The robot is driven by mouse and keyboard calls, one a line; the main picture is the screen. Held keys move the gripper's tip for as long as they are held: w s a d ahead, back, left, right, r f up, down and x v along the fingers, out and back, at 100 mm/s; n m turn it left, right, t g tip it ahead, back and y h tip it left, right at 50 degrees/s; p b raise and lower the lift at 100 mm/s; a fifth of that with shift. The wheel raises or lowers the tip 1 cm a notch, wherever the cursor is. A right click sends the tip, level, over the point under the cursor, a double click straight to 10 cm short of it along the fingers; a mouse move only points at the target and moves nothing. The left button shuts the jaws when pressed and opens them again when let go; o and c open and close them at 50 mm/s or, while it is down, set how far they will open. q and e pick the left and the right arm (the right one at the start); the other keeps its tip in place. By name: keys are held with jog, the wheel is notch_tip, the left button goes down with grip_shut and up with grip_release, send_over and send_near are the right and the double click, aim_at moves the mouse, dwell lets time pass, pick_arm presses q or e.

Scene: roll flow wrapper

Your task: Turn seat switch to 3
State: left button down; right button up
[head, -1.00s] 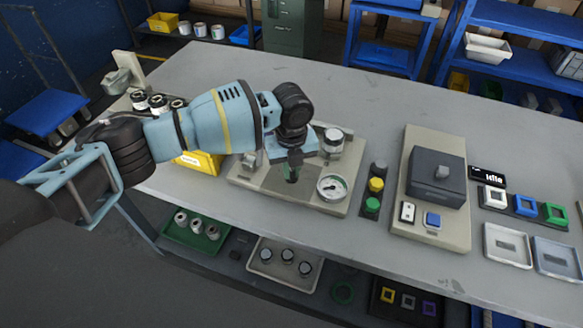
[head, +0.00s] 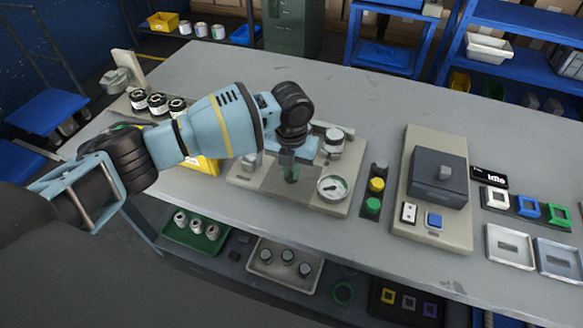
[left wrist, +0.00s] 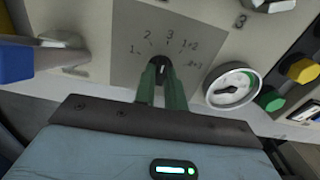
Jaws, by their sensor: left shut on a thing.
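The seat switch (left wrist: 160,62) is a small dark knob on a grey plate printed with 1, 2, 3, 1+2 and one more mark around it, in the left wrist view. My left gripper (left wrist: 162,84) has its green fingers shut on the knob. The fingers cover much of the knob, and I cannot tell for certain which mark it points to; the 3 stands just above it. In the head view my left gripper (head: 290,172) reaches down to the panel (head: 318,203), and the knob is hidden. My right gripper is not in view.
A round gauge (head: 332,187) sits right of the switch, also seen in the left wrist view (left wrist: 232,86). Green and yellow buttons (head: 374,190) stand beyond it. A grey box (head: 437,178) is further right. A yellow bin (head: 206,164) is left of the panel. Table behind is clear.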

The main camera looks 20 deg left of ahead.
aim_at(291, 173)
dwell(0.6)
pick_arm(q)
jog(key=c, duration=1.5)
grip_release()
jog(key=shift+o, duration=0.2)
jog(key=shift+r, duration=0.15)
notch_tip(291, 173, up, 8)
jog(key=shift+f, duration=0.2)
jog(key=shift+f, duration=0.1)
